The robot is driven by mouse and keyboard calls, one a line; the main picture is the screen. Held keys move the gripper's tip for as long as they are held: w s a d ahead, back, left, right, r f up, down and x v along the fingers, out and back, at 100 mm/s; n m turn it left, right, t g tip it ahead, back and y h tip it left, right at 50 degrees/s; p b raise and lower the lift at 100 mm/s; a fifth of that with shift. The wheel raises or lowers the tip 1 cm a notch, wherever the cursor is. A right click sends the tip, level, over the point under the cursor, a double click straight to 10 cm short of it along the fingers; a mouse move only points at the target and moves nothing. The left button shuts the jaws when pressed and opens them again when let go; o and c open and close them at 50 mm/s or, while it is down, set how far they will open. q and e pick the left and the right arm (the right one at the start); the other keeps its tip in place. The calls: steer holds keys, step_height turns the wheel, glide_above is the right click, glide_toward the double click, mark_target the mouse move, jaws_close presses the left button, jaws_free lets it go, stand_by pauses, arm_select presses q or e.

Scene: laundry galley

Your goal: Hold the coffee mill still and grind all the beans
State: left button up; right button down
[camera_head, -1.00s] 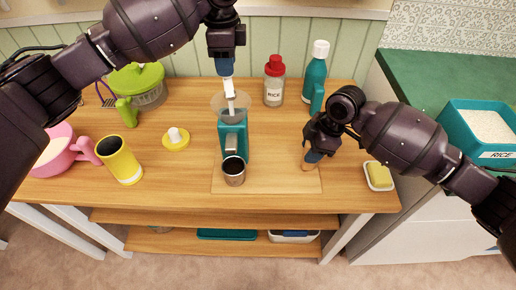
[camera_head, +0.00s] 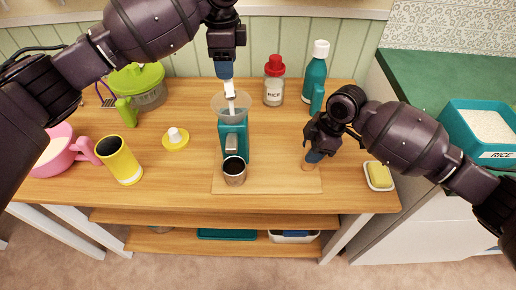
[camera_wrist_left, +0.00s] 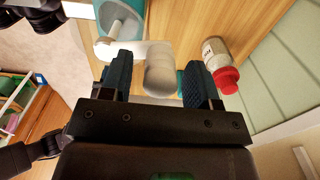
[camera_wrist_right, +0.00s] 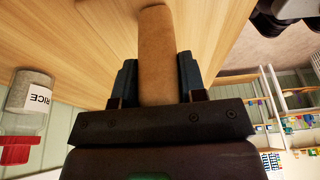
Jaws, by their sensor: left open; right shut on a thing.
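The teal coffee mill (camera_head: 233,135) stands on a thin wooden board (camera_head: 270,181), with a clear hopper (camera_head: 217,102) on top. Its white crank (camera_head: 231,95) rises from the hopper. My left gripper (camera_head: 226,76) is above the hopper. In the left wrist view its open fingers (camera_wrist_left: 158,82) stand either side of the crank's pale knob (camera_wrist_left: 159,75). A metal cup (camera_head: 234,176) stands in front of the mill; its contents look dark. My right gripper (camera_head: 312,161) is shut on an upright wooden handle (camera_wrist_right: 156,50) at the board's right end. I cannot make out beans.
A rice bottle (camera_head: 273,88) and a teal bottle (camera_head: 314,75) stand behind. A yellow mug (camera_head: 122,164), pink bowl (camera_head: 54,160), yellow lid (camera_head: 175,143) and green-lidded container (camera_head: 140,85) are left. A sponge dish (camera_head: 379,177) lies right. A rice tub (camera_head: 490,133) sits on the green counter.

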steer(key=shift+r, duration=0.1)
arm_select(q)
steer(key=shift+r, duration=1)
arm_select(e)
steer(key=shift+a, duration=0.1)
arm_select(q)
steer(key=shift+r, duration=3.05)
arm_select(e)
steer(key=shift+w+r, duration=0.1)
steer(key=c, duration=0.6)
jaws_free()
steer(key=shift+f, duration=0.2)
